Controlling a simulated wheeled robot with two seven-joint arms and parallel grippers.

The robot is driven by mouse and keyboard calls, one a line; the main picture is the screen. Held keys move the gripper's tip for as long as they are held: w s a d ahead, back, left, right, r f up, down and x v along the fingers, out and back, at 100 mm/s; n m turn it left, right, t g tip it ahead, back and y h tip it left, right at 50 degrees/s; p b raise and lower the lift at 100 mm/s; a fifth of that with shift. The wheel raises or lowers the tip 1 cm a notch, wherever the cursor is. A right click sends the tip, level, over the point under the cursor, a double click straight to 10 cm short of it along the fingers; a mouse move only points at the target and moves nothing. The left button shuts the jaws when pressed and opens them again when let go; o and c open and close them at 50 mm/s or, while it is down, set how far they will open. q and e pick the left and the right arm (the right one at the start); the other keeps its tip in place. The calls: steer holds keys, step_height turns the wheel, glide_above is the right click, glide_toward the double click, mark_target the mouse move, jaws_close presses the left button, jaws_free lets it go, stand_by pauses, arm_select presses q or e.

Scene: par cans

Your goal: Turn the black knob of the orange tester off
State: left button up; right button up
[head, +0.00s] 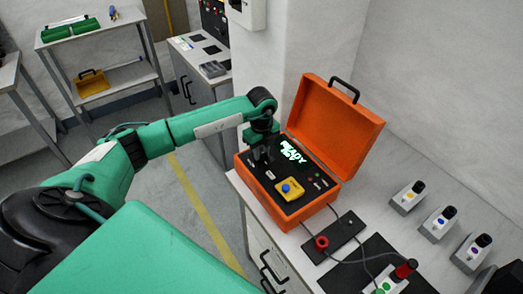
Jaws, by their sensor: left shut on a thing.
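The orange tester (352,135) is an open case on the bench, its lid tilted back. Its black panel has a lit display (293,151) reading "READY", with a second line I cannot read surely, and a yellow box with a blue button (286,189). My left gripper (263,158) points down at the panel's back left part, left of the display. It is shut on the black knob, which the fingers mostly hide; I cannot tell which way the knob is turned. My right gripper is not in view.
Several grey blocks (437,234) with dark-topped cans stand on the bench at right. A dark strip with a red ring (321,242) and a grey cable lie in front of the tester. A red-capped piece (404,270) is at the bottom right. A wall rises behind the case.

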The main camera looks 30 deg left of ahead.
arm_select(q)
steer(key=n+p, duration=0.1)
steer(key=n, duration=0.5)
steer(key=shift+r+n, duration=0.15)
steer(key=shift+n, duration=0.15)
steer(key=n+p, duration=0.1)
steer(key=n, duration=0.2)
steer(key=shift+n, duration=0.3)
steer(key=shift+n+p, duration=0.45)
steer(key=shift+n, duration=0.45)
steer(key=shift+r+n+p, duration=0.15)
steer(key=shift+n+p, duration=0.2)
steer(key=shift+n, duration=0.15)
steer(key=n+p, duration=0.3)
steer(key=p, duration=0.2)
steer(key=shift+n+p, duration=0.8)
steer(key=shift+p, duration=0.5)
steer(key=shift+a, duration=0.1)
steer(key=shift+w, duration=0.1)
steer(key=o, duration=1)
steer(key=shift+f, duration=0.2)
